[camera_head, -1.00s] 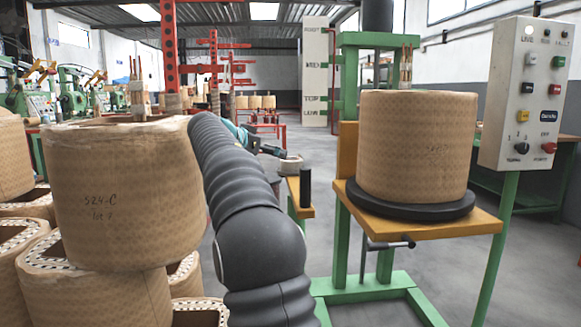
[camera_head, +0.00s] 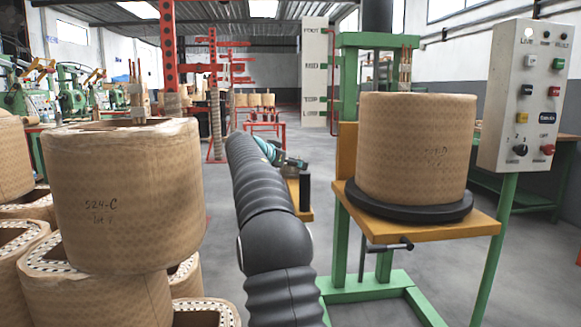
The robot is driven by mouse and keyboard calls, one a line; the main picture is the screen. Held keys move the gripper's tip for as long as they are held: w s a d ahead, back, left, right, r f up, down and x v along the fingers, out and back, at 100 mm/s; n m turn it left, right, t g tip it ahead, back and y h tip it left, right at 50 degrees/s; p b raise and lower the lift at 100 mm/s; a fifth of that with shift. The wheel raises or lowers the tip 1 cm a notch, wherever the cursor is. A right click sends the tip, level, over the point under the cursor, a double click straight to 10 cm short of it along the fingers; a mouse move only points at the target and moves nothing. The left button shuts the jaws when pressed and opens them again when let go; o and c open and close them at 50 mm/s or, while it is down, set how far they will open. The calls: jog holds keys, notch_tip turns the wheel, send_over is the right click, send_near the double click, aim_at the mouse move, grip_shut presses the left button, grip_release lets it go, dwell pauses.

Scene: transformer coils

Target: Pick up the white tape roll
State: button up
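The white tape roll cannot be made out at this moment; the spot where it showed earlier, at the end of the low yellow shelf (camera_head: 306,214), is now covered by my arm and gripper. My gripper (camera_head: 297,164) is small and far off, at the end of my dark ribbed arm, beyond a teal wrist part. It points right, just above the left part of the shelf. Its fingers are too small and dark to show whether they are open or shut, or whether they touch anything.
A black upright cylinder (camera_head: 304,192) stands on the shelf close to my gripper. A large wrapped coil (camera_head: 416,150) sits on a black disc on the green stand at right. Stacked coils (camera_head: 122,200) fill the left. A control box (camera_head: 527,95) stands far right.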

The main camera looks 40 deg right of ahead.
jog(key=c, duration=1.3)
jog(key=shift+o, duration=0.2)
jog(key=shift+r, duration=0.1)
